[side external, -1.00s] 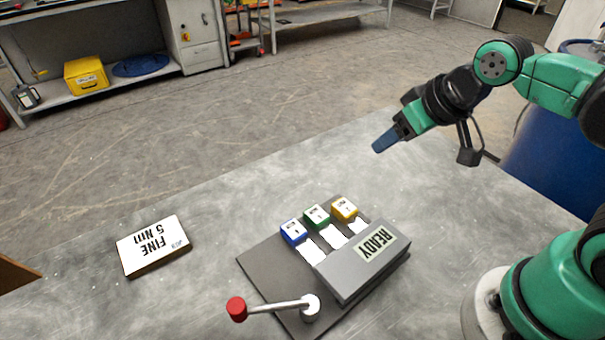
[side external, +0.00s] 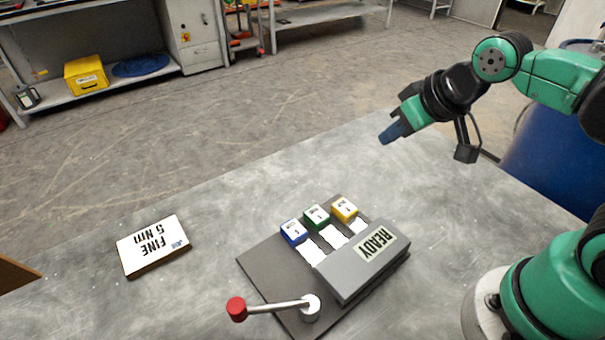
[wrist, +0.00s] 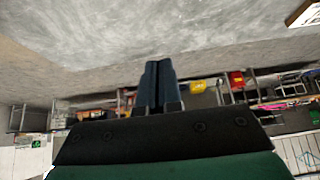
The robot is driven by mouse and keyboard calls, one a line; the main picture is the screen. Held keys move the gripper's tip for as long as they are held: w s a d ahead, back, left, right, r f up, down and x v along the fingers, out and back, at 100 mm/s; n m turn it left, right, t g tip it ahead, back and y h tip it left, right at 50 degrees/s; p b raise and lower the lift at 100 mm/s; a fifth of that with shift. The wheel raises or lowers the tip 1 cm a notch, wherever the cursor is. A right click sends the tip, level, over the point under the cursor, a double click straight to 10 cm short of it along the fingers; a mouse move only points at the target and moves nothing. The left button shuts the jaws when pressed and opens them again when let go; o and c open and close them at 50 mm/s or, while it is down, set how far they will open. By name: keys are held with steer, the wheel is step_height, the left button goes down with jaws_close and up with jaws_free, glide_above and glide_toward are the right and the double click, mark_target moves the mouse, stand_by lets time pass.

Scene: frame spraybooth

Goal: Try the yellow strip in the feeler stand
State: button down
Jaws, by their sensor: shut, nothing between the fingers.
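The feeler stand is a dark grey base (side external: 262,268) on the table with a raised grey block labelled READY (side external: 348,278). Blue (side external: 294,232), green (side external: 316,216) and yellow (side external: 344,209) strips stand in a row at its far edge, each with a marked top and a white patch in front. A lever with a red knob (side external: 237,309) is at the stand's near end. My gripper (side external: 390,136) is shut and empty, in the air up and right of the yellow strip. Its closed fingers (wrist: 157,84) show in the wrist view; no strip shows there.
A white-topped block reading FINE 5 Nm (side external: 153,245) lies on the table left of the stand. The grey table (side external: 210,210) is clear between them and behind the stand. A blue drum (side external: 545,165) stands beyond the table at the right.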

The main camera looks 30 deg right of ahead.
mark_target(338, 204)
steer(key=w+a+f+g, duration=0.2)
steer(key=w+a+g, duration=0.1)
steer(key=w+a, duration=0.3)
steer(key=shift+n, duration=0.3)
steer(key=x, duration=0.6)
steer(key=s+x, duration=0.1)
steer(key=x, duration=0.2)
steer(key=shift+w+a+f, duration=0.1)
steer(key=shift+a+f, duration=0.15)
steer(key=shift+a, duration=0.15)
steer(key=shift+s+f, duration=0.15)
steer(key=shift+s, duration=0.15)
steer(key=shift+s+d, duration=0.15)
steer(key=shift+s, duration=1.55)
steer(key=shift+s, duration=0.9)
steer(key=shift+w, duration=0.1)
